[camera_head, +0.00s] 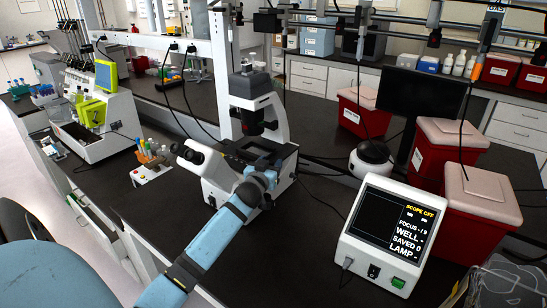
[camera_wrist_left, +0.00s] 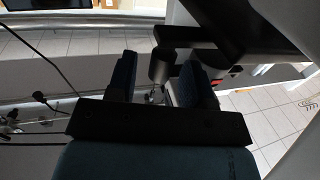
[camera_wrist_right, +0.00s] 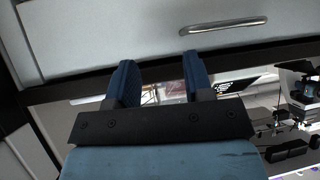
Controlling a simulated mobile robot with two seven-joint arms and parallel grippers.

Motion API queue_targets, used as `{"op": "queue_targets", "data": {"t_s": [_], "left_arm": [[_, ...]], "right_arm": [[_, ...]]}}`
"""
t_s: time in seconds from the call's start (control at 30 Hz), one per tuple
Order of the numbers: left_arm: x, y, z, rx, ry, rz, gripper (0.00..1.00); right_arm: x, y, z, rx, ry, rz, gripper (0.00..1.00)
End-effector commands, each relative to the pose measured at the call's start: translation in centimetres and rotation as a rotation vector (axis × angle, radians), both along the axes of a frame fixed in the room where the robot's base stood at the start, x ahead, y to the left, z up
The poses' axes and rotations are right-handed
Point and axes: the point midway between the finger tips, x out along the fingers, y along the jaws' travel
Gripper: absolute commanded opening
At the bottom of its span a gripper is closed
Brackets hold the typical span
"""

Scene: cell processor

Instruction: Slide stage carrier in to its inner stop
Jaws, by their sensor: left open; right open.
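The microscope (camera_head: 262,105) stands on the dark bench, with its eyepieces (camera_head: 192,154) toward the left. Its dark stage (camera_head: 258,147) lies below the upper column. I cannot make out the carrier separately from the stage in the head view. My left gripper (camera_head: 266,180) is at the front right of the microscope, just below stage height, partly hidden by its own wrist. In the left wrist view its fingers (camera_wrist_left: 156,72) are open, with a dark cylindrical knob (camera_wrist_left: 160,66) between them; contact is unclear. My right gripper (camera_wrist_right: 160,72) is open and empty, seen only in the right wrist view.
A white display box (camera_head: 385,235) reading "SCOPE OFF" stands right of the microscope. A tube rack (camera_head: 150,170) is at left, a round white device (camera_head: 371,160) behind right. Red bins (camera_head: 480,210) line the right side. A drawer handle (camera_wrist_right: 222,24) faces my right gripper.

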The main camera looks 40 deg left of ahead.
Motion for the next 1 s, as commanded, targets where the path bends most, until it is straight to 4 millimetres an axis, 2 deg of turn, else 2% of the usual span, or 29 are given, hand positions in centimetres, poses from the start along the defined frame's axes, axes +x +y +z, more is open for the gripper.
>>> {"op": "queue_targets", "data": {"t_s": [0.1,0.2,0.57,0.77,0.8,1.0], "left_arm": [[1.6,0.6,0.1,-0.001,0.0,0.0,0.47],[2.3,0.9,0.1,0.0,0.001,0.0,0.47],[2.8,1.1,0.0,0.0,0.0,-0.001,0.47],[2.8,1.1,0.0,0.0,0.0,-0.001,0.03],[2.8,1.1,0.0,0.0,0.0,-0.001,0.0],[2.9,1.1,-0.1,-0.001,0.0,0.0,0.0]], "right_arm": [[0.2,0.0,0.6,0.0,-0.005,-0.002,0.47],[0.2,0.0,0.7,0.001,-0.006,-0.003,0.47],[0.2,0.0,0.8,0.001,-0.006,-0.004,0.47],[0.2,0.0,0.7,0.002,-0.006,-0.005,0.47],[0.2,0.0,0.7,0.002,-0.006,-0.005,0.47],[0.1,0.0,0.6,0.002,-0.005,-0.005,0.47]]}}
